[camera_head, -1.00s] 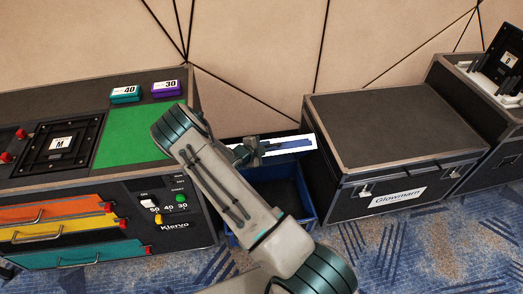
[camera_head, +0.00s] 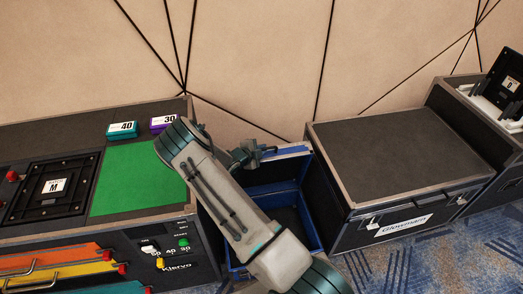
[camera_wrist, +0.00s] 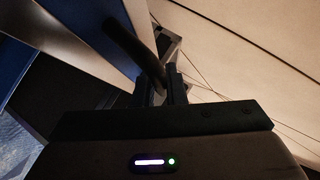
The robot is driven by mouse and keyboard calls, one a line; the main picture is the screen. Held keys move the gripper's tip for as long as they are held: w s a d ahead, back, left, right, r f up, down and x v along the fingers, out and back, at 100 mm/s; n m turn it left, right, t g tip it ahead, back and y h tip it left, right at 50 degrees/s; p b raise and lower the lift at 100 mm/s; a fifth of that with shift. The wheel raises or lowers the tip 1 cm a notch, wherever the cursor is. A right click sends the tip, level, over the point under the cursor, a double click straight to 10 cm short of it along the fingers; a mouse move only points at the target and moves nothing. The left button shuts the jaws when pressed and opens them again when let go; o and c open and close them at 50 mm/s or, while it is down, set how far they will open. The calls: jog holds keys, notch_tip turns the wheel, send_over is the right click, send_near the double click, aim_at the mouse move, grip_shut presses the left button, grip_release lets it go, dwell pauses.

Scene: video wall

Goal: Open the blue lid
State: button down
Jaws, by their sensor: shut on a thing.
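The blue lid (camera_head: 287,153) is raised at the back of the open blue bin (camera_head: 312,232), close to the wall, with its blue face and a pale edge showing. The bin's inside is dark and partly hidden by my arm. My gripper (camera_head: 250,153) is at the lid's left side. In the wrist view, my gripper (camera_wrist: 166,88) is shut on a dark curved handle (camera_wrist: 130,42) beside the lid's blue surface (camera_wrist: 82,18). The exact contact is dim.
A black case (camera_head: 400,155) stands close to the bin's right. The panelled wall (camera_head: 260,60) is close behind. Patterned carpet (camera_head: 400,270) is free in front.

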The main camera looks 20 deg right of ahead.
jog(key=shift+s, duration=0.1)
jog(key=c, duration=1.5)
grip_release()
jog(key=v, duration=0.7)
jog(key=shift+a, duration=0.2)
